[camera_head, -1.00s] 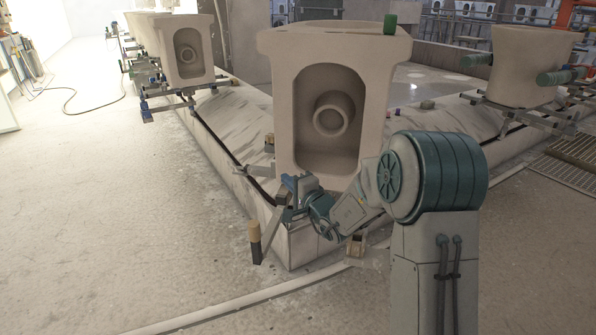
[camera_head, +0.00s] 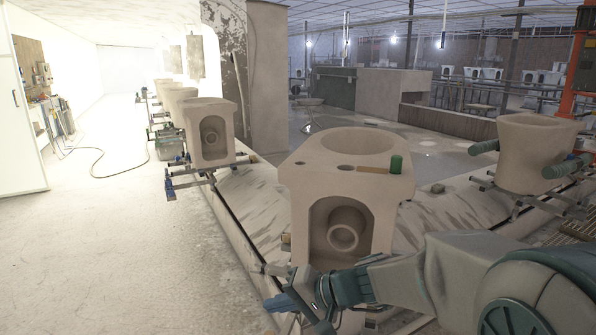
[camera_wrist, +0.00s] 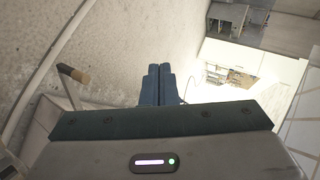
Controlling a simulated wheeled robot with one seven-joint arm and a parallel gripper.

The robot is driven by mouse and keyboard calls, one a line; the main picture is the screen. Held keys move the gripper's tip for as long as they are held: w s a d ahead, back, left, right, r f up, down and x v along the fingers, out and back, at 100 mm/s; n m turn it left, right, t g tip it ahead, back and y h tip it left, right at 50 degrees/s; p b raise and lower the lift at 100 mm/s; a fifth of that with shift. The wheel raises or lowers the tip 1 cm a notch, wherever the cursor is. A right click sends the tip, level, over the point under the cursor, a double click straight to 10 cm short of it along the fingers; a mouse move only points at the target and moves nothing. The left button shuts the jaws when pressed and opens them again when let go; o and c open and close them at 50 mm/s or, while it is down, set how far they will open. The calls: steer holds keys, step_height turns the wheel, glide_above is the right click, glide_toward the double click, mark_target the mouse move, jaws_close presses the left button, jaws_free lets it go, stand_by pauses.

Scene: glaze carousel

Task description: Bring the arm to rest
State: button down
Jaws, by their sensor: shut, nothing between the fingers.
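My gripper (camera_head: 282,302) is low in the head view, left of my forearm, in front of the nearest clay toilet body (camera_head: 295,185). Its blue fingers are together and empty. In the wrist view the closed fingers (camera_wrist: 157,86) point away over the pale floor, with nothing between them. My arm reaches in from the lower right and is bent at the elbow. The clay body stands upright on the carousel (camera_head: 245,195), with a green cylinder (camera_head: 396,164) and a small tan block (camera_head: 373,169) on its top. I cannot tell the gap between arm and clay body.
Another clay body (camera_head: 540,150) with green cylinders stands at the right on a metal frame. More bodies (camera_head: 212,130) line the left side. A tan-ended stick (camera_wrist: 73,74) rises near the fingers in the wrist view. The floor (camera_head: 110,250) at left is open.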

steer(key=s+d+r+n+h+p, duration=0.1)
steer(key=s+d+r+h+p, duration=0.4)
steer(key=s+d+r+p, duration=0.2)
steer(key=s+d+r+h+p, duration=0.6)
steer(key=s+d+r+p, duration=0.1)
steer(key=d+r+p, duration=0.3)
steer(key=shift+s+d+r+n+g+p, duration=0.25)
steer(key=shift+d+r+n+g+p, duration=0.15)
steer(key=shift+d+p, duration=0.45)
